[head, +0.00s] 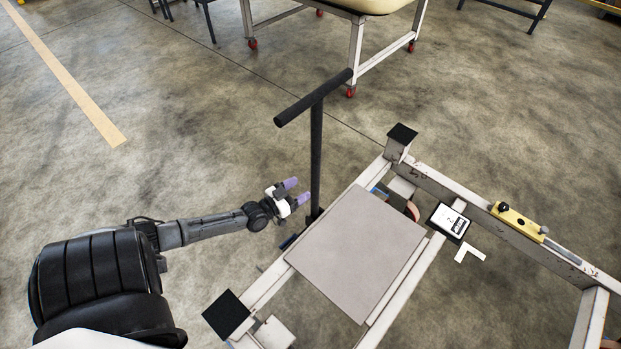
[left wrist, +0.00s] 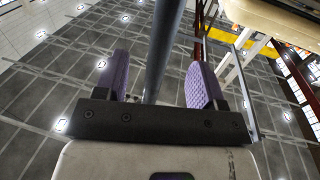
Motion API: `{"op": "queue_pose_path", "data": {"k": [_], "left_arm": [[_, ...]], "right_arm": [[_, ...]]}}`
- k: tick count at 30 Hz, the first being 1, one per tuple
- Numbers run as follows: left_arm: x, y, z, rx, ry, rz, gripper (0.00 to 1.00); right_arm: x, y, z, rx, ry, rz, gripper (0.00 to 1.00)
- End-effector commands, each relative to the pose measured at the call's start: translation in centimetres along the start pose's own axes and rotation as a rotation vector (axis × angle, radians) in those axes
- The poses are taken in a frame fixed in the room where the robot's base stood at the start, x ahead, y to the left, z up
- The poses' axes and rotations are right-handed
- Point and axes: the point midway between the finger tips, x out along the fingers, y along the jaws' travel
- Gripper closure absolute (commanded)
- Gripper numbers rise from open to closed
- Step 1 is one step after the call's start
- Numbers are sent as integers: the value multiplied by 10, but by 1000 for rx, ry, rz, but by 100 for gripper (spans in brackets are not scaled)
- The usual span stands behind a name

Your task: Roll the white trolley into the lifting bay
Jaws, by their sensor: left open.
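The trolley has a flat pale deck (head: 358,253) and an upright black post (head: 316,150) topped by a black crossbar (head: 313,97). The deck sits within a worn white frame (head: 437,187) with black corner pads, seemingly the lifting bay; how far inside cannot be told. My left gripper (head: 298,190) is open, its purple fingertips pointing right at the lower post with a small gap. In the left wrist view, the dark post (left wrist: 163,50) shows between the open purple fingers (left wrist: 158,82), with nothing gripped. My right gripper is out of view.
A device with a white label (head: 449,220) and a yellow level-like tool (head: 519,221) are on the frame's right side. A white table on red casters (head: 356,45) stands behind the post. Concrete floor at left is open, with a tan stripe (head: 72,78).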

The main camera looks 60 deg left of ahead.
Motion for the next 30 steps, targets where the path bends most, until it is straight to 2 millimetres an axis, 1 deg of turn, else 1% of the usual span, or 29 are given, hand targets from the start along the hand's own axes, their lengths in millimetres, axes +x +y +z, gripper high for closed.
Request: {"op": "queue_pose_path", "data": {"k": [1, 6, 12, 17, 30], "left_arm": [[-10, 0, -2, -1, -4, 0, 37], [-33, 1, -1, 0, -2, 1, 37], [-47, 0, 0, -1, -1, 1, 37], [-50, 1, 0, -1, 1, 1, 37], [-49, 1, 0, -1, 1, 1, 37]], "right_arm": [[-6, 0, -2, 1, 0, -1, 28], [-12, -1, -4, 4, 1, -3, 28], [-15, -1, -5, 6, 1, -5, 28], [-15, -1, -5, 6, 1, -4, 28], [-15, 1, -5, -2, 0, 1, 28]]}}
